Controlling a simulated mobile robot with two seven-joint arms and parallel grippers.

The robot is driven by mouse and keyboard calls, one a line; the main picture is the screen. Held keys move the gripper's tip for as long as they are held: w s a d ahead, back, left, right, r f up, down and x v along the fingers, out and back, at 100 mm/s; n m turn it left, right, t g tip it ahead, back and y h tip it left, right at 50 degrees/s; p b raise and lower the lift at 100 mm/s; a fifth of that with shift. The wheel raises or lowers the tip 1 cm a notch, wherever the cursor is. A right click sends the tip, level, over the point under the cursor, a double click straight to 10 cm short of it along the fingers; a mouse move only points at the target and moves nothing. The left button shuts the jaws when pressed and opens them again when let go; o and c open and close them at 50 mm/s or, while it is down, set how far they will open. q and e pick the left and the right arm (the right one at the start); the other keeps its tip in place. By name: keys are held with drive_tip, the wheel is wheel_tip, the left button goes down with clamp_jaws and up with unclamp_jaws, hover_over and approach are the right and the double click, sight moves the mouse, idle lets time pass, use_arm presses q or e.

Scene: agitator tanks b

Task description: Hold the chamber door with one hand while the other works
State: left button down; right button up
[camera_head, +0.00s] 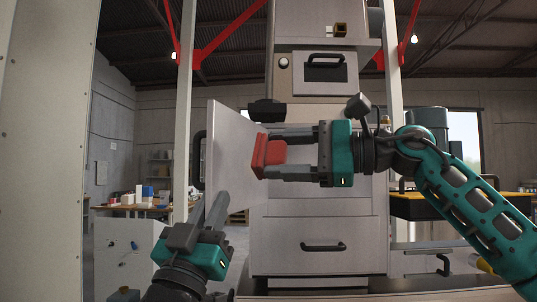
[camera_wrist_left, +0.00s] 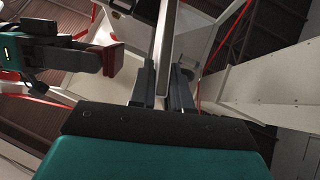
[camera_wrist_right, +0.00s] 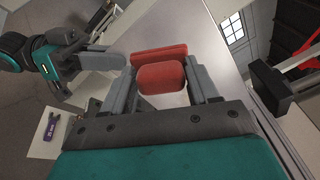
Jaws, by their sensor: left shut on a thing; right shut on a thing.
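The chamber door (camera_head: 224,150) is a pale grey panel standing swung out at the left of the tall grey cabinet, with a dark handle on its far-left side. My left gripper (camera_head: 214,210) is shut on the door's lower edge. In the left wrist view the door (camera_wrist_left: 166,45) shows nearly edge-on between its fingers (camera_wrist_left: 163,85). My right gripper (camera_head: 270,153) is shut on a red block (camera_head: 262,157) with a wide front plate facing the door. The block (camera_wrist_right: 161,76) is close to the door surface; a gap shows in the left wrist view.
The grey cabinet (camera_head: 320,208) fills the middle, with a drawer handle (camera_head: 323,247) low down. A dark block (camera_head: 266,110) juts out beside the door. A white wall panel (camera_head: 42,150) closes off the left. A cluttered bench (camera_head: 133,207) stands further back.

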use_arm(q)
drive_tip(key=shift+r, duration=0.25)
use_arm(e)
drive_tip(key=shift+d, duration=0.25)
drive_tip(key=shift+v, duration=1.5)
drive_tip(key=shift+s, duration=0.1)
drive_tip(key=shift+a, duration=0.1)
use_arm(q)
drive_tip(key=c, duration=0.8)
unclamp_jaws()
drive_tip(key=shift+o, duration=0.2)
drive_tip(key=shift+s+f+b, duration=0.25)
drive_tip(key=shift+f+b, duration=0.05)
drive_tip(key=shift+f, duration=0.3)
use_arm(e)
drive_tip(key=shift+f, duration=0.3)
use_arm(q)
drive_tip(key=shift+b+v, duration=0.9)
drive_tip(key=shift+v, duration=1.65)
use_arm(e)
drive_tip(key=shift+f, duration=0.9)
